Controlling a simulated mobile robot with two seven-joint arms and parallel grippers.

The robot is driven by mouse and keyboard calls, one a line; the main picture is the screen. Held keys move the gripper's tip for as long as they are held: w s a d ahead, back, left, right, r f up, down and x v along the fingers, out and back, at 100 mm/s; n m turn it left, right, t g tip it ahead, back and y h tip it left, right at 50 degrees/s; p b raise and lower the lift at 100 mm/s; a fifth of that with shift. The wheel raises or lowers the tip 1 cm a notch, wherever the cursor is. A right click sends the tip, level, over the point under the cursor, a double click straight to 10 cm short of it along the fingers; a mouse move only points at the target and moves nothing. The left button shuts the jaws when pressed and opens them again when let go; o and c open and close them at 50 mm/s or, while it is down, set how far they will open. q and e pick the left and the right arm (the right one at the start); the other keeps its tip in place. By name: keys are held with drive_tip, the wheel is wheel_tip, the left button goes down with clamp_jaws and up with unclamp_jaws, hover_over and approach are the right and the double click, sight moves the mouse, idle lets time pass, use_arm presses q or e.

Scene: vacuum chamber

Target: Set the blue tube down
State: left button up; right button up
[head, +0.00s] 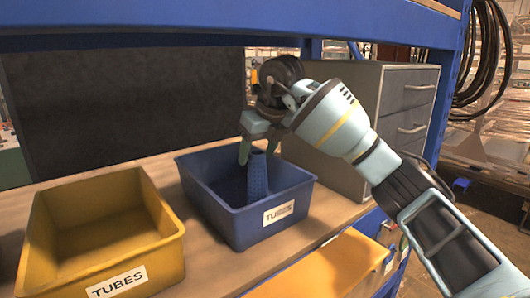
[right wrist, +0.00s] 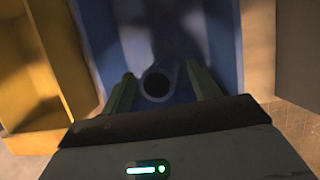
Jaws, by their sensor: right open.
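The blue tube (head: 257,180) stands roughly upright in the blue bin (head: 240,225) labelled "TUBES", towards its right side. Its ribbed side shows in the head view, and its round, dark open end (right wrist: 157,84) shows in the right wrist view. My right gripper (head: 258,153) is over the bin, pointing down, with its fingers around the tube's upper end. In the right wrist view the fingers (right wrist: 162,88) are spread, with gaps on both sides of the tube. The tube's foot is hidden by the bin wall. My left gripper is not in view.
A yellow bin (head: 160,205) labelled "TUBES" stands left of the blue bin and looks empty. A grey drawer cabinet (head: 350,185) stands close on the right. A blue shelf beam (head: 200,22) crosses above. Another yellow bin (head: 335,275) is at the lower front.

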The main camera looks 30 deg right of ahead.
drive_tip(key=shift+r, duration=0.4)
drive_tip(key=shift+s+d+r, duration=0.1)
drive_tip(key=shift+s+r, duration=0.4)
drive_tip(key=shift+r, duration=0.15)
drive_tip(key=s+d, duration=0.2)
drive_tip(key=s, duration=0.9)
drive_tip(key=shift+s, duration=0.15)
drive_tip(key=shift+d, duration=0.1)
